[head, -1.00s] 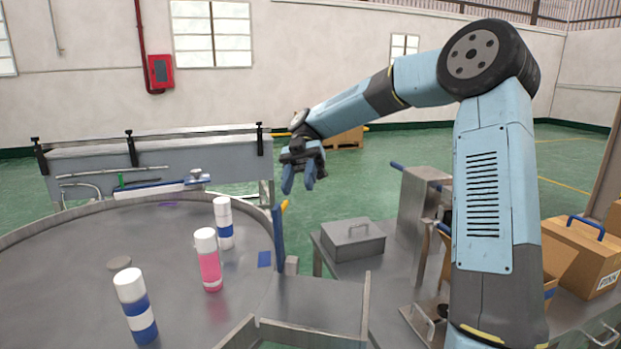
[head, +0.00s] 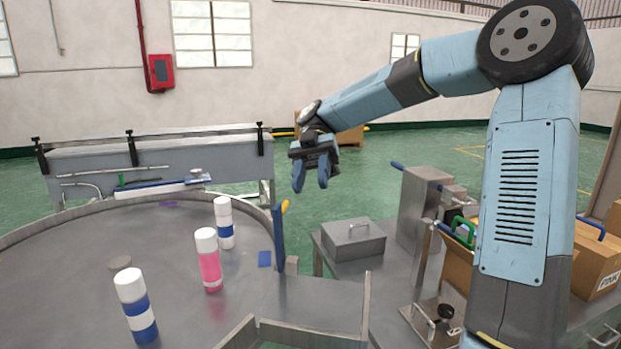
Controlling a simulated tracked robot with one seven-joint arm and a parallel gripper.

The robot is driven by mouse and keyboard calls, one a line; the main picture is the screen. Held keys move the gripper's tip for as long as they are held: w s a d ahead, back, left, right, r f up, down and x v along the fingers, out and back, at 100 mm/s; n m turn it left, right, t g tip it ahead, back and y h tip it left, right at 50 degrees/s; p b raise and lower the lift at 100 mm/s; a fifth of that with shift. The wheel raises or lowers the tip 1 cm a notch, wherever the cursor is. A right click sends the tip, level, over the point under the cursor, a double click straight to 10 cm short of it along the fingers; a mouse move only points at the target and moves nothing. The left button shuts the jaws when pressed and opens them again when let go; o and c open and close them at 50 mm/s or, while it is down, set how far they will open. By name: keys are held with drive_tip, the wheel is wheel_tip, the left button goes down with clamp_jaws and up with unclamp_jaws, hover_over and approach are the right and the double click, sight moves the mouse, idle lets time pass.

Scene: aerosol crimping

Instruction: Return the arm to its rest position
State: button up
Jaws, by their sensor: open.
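My gripper (head: 312,184) is at the end of my blue arm, in the air over the gap between the round table and the machine bench. Its two blue fingers point down and stand apart with nothing between them. My arm (head: 522,205) rises at the right of the view, bends at the dark elbow joint and reaches left and away. The gripper touches nothing that I can see.
A lidded metal box (head: 352,240) sits on the bench. Cardboard boxes (head: 597,262) stand at the right, partly behind my arm.

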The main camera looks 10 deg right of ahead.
drive_tip(key=s+f+m+t+h, duration=0.3)
drive_tip(key=s+f+m+t, duration=0.4)
drive_tip(key=m, duration=0.7)
drive_tip(key=s+d+m+t, duration=0.3)
drive_tip(key=d+m+t, duration=0.3)
drive_tip(key=m, duration=0.1)
drive_tip(key=s+d+r+m+t, duration=0.1)
drive_tip(key=s+d+m+t, duration=0.2)
drive_tip(key=d+m+t, duration=0.2)
drive_tip(key=d+m, duration=0.2)
drive_tip(key=m, duration=0.1)
drive_tip(key=shift+s+r+m+t+h, duration=0.25)
drive_tip(key=shift+s+m+t+h, duration=0.05)
drive_tip(key=shift+t+h, duration=0.1)
